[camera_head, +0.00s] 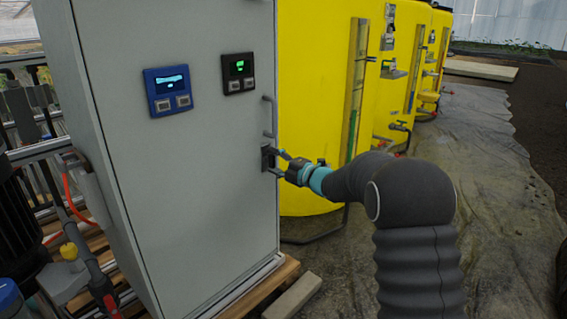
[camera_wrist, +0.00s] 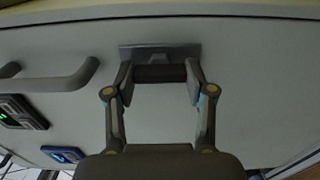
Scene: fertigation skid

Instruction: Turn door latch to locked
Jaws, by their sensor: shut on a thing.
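The door latch (camera_head: 267,158) is a dark fitting on the right edge of the grey cabinet door (camera_head: 190,200), below the bar handle. In the wrist view the latch (camera_wrist: 160,54) is a dark plate with a dark crosspiece below it. My gripper (camera_head: 277,162) reaches it from the right. In the wrist view my gripper (camera_wrist: 160,75) has one finger at each end of the crosspiece, shut on it. The fingertips partly hide the latch in the head view, and its turn position is hard to read there.
A grey bar handle (camera_wrist: 60,78) stands out from the door close to the latch. Blue (camera_head: 168,90) and black (camera_head: 238,73) display panels sit higher on the door. Yellow tanks (camera_head: 310,90) stand right of the cabinet. Open floor (camera_head: 500,200) lies to the right.

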